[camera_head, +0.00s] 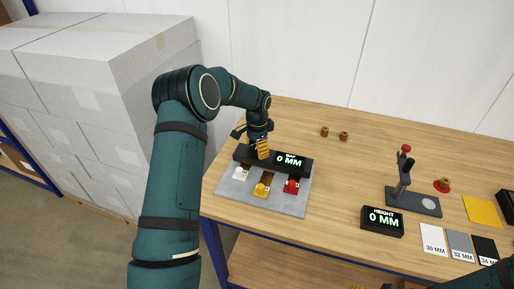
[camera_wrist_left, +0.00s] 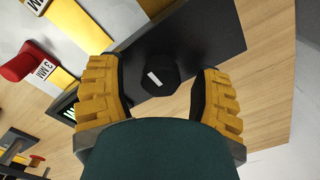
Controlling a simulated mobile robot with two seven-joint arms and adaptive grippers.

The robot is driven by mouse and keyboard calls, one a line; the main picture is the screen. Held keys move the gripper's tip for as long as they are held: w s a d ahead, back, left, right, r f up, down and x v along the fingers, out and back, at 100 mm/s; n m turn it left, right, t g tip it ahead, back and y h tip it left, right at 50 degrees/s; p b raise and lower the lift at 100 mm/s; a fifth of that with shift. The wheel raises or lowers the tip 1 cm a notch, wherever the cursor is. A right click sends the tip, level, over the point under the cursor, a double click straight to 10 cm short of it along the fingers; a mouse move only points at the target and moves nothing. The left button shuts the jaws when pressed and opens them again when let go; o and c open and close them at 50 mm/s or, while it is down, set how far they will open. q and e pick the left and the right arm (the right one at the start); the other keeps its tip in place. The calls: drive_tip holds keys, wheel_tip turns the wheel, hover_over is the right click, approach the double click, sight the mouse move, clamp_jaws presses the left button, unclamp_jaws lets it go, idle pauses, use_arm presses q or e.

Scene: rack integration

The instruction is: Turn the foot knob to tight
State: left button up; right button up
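The knob (camera_wrist_left: 168,76) is dark, with a short white mark on its top, and sits on a black bar-shaped block (camera_wrist_left: 205,45) in the left wrist view. My left gripper (camera_wrist_left: 156,72) is open, with its yellow ribbed fingers on either side of the knob. A gap shows at the knob's left; contact at its right is hard to judge. In the head view, my left gripper (camera_head: 262,149) points down at the left part of the black block (camera_head: 300,167), which bears a "GAP 0 MM" display (camera_head: 289,161). The knob is hidden there. My right gripper is out of view.
A grey plate (camera_head: 240,198) in front holds white, yellow and red pieces. A height gauge (camera_head: 402,192) with its "0 MM" display (camera_head: 382,220), coloured cards (camera_head: 433,240) and brass parts (camera_head: 334,134) stand to the right. White boxes (camera_head: 90,90) are stacked left of the table.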

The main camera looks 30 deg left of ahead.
use_arm(q)
drive_tip(key=shift+r, duration=0.15)
wheel_tip(320, 180, up, 12)
idle(0.6)
idle(0.4)
